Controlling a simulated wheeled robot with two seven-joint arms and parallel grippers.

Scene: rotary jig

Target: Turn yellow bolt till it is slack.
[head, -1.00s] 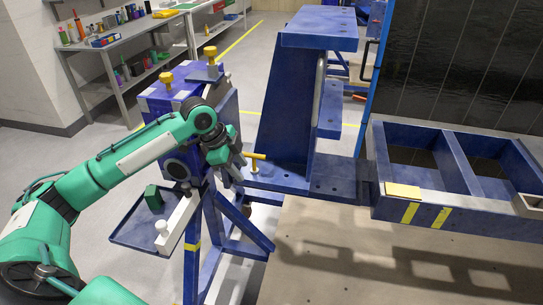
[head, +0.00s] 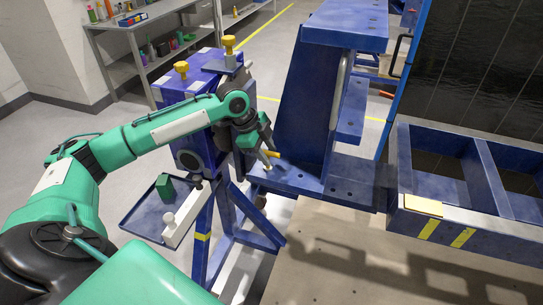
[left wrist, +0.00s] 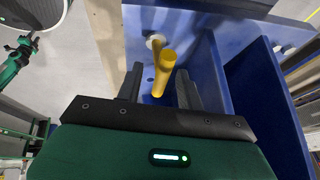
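The yellow bolt (head: 272,154) has a T-shaped handle and stands on the blue base plate beside the tall bracket. In the head view my left gripper (head: 264,152) is at it and hides much of it. In the left wrist view the yellow bolt (left wrist: 164,72) rises between the two dark fingers of my left gripper (left wrist: 160,74). The fingers are apart, on either side of the handle, and a gap shows. Whether a finger touches the handle cannot be told. My right gripper is not in view.
A blue box with two yellow knobs (head: 229,43) stands left of the bracket (head: 300,110). A tray (head: 145,213) with a green block (head: 165,187) is below my left arm. A blue frame (head: 470,215) lies on the right. A bench stands at the back left.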

